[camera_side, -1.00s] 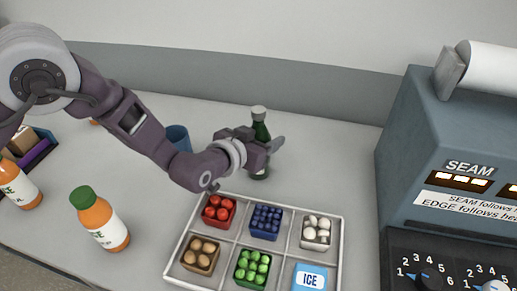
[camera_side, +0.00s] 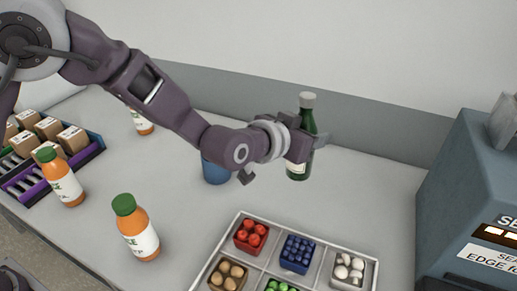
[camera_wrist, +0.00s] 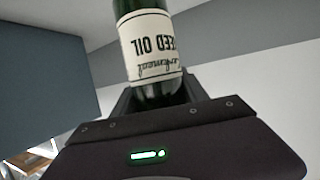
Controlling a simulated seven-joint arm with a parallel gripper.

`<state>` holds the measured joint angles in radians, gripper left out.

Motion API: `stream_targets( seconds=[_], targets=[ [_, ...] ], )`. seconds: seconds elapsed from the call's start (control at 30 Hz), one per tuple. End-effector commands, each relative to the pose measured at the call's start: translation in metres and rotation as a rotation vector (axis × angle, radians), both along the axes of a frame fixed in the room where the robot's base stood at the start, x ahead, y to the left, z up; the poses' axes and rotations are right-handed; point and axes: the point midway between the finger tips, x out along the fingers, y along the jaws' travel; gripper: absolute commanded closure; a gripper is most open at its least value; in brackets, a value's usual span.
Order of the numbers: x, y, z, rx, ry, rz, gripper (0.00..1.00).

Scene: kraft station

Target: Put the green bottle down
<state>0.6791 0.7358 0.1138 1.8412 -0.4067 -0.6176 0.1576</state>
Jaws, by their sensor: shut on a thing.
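The green bottle (camera_side: 300,168) has a grey cap and a pale label and is upright in the side view, behind the food tray. My gripper (camera_side: 306,145) is shut around its body from the left. In the wrist view the bottle (camera_wrist: 152,42) sits between the jaws (camera_wrist: 160,92), its "SEED OIL" label upside down. Part of the bottle is hidden by the gripper. Its base appears to be a little above the table, though the gap is hard to judge.
A blue cup (camera_side: 215,172) stands below my forearm. A divided tray (camera_side: 232,226) of food boxes is in front. Orange juice bottles (camera_side: 137,228) and a crate of boxes (camera_side: 88,155) are at left, a blue-grey machine (camera_side: 455,190) at right. The table right of the bottle is clear.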

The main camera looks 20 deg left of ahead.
Motion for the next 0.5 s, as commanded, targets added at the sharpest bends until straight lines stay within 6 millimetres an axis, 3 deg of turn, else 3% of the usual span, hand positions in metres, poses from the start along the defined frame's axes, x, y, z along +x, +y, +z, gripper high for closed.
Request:
stream_targets(
  seconds=[0.17,0.27,0.37,0.5],
  targets=[
    [0.003,0.006,0.003,0.0,-0.004,0.007,1.0],
    [0.013,0.027,0.004,0.003,-0.008,0.03,1.0],
    [0.026,0.063,0.005,0.007,-0.015,0.068,1.0],
    [0.042,0.129,0.006,0.016,-0.022,0.132,1.0]
  ],
)
